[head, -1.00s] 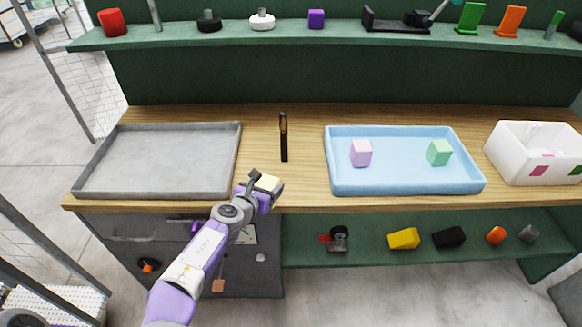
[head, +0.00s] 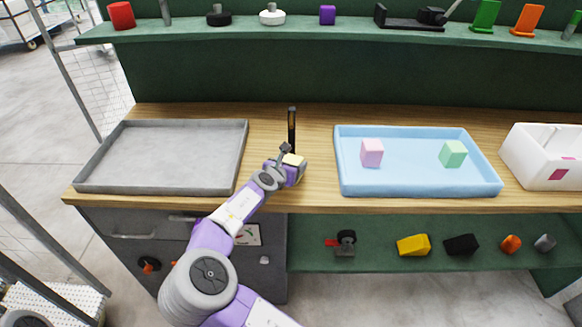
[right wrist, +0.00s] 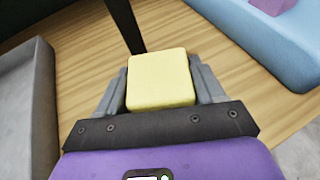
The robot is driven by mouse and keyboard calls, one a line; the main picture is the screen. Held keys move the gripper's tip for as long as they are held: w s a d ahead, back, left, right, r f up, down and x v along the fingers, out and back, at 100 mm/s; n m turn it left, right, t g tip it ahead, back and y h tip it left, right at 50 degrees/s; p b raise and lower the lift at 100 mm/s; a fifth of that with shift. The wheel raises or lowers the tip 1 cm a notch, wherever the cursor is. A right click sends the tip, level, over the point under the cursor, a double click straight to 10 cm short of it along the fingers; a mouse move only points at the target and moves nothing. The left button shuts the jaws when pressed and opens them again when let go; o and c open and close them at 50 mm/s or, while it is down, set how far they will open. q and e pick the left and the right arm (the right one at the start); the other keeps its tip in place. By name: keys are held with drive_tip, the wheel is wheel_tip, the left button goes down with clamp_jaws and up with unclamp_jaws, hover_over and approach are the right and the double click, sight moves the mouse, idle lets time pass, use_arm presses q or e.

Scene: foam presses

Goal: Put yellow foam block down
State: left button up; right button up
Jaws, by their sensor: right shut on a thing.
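The pale yellow foam block (right wrist: 160,80) is between the fingers of my right gripper in the right wrist view. My right gripper (head: 292,163) is shut on it, and a part of the block (head: 293,159) shows at its tip in the head view. The gripper is over the wooden table, between the grey tray (head: 88,184) and the blue tray (head: 420,190). I cannot tell whether the block touches the table. My left gripper is not in view.
A black upright post (head: 291,125) stands just behind the gripper. The blue tray holds a pink block (head: 371,153) and a green block (head: 453,154). The grey tray is empty. A white bin (head: 530,165) stands at the right.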

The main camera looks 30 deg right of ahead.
drive_tip(key=o, duration=1)
drive_tip(key=shift+s+a+r, duration=0.1)
drive_tip(key=shift+r, duration=0.1)
drive_tip(key=p+v, duration=0.4)
drive_tip(key=v, duration=0.7)
drive_tip(key=shift+s+a, duration=0.3)
